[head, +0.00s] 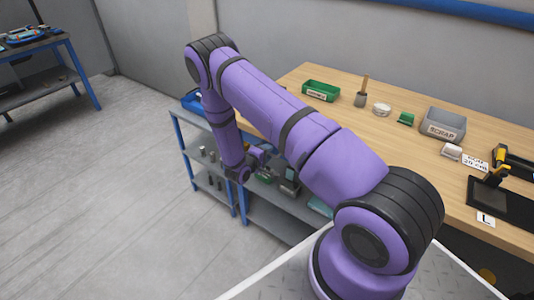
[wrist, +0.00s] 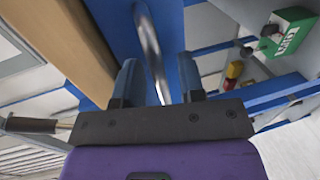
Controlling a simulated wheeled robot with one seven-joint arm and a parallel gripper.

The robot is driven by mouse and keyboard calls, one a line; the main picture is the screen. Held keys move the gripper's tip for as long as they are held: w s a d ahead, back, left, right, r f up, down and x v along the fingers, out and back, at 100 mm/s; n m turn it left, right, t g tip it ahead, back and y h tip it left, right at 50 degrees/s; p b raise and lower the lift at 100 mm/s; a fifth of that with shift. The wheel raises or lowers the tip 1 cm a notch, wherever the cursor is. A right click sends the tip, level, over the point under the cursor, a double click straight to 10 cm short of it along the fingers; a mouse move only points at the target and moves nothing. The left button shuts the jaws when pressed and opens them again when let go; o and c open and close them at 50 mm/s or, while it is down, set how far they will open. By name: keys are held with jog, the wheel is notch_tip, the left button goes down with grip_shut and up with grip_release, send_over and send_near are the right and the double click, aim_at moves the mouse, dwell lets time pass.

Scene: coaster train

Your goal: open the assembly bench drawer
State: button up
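The drawer front (wrist: 112,22) shows as a blue panel below the wooden bench edge in the wrist view. Its handle, a curved silver bar (wrist: 150,40), runs between the two fingers of my gripper (wrist: 158,62). The fingers are apart, one on each side of the bar, with visible gaps to it. I cannot tell how deep the bar sits between them. In the head view my arm reaches down to the bench's front side, and the drawer is hidden behind it. Whether the drawer is closed or slightly out cannot be told.
The wooden bench top (head: 316,77) carries a green bin (head: 321,91), a grey scrap bin (head: 443,124) and small items. Shelving (head: 262,222) with several objects stands below. A green labelled box (wrist: 289,32) is beside my gripper. Open floor (head: 110,190) lies left.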

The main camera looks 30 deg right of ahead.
jog(key=shift+d, duration=0.1)
grip_shut()
jog(key=f+v, duration=0.2)
jog(key=v, duration=0.9)
jog(key=a+f+v, duration=0.1)
jog(key=f+v, duration=0.1)
jog(key=v, duration=0.9)
jog(key=shift+s+a+f, duration=0.15)
jog(key=shift+a+f, duration=0.05)
jog(key=shift+f, duration=0.1)
grip_release()
jog(key=v, duration=1.1)
jog(key=shift+f, duration=0.1)
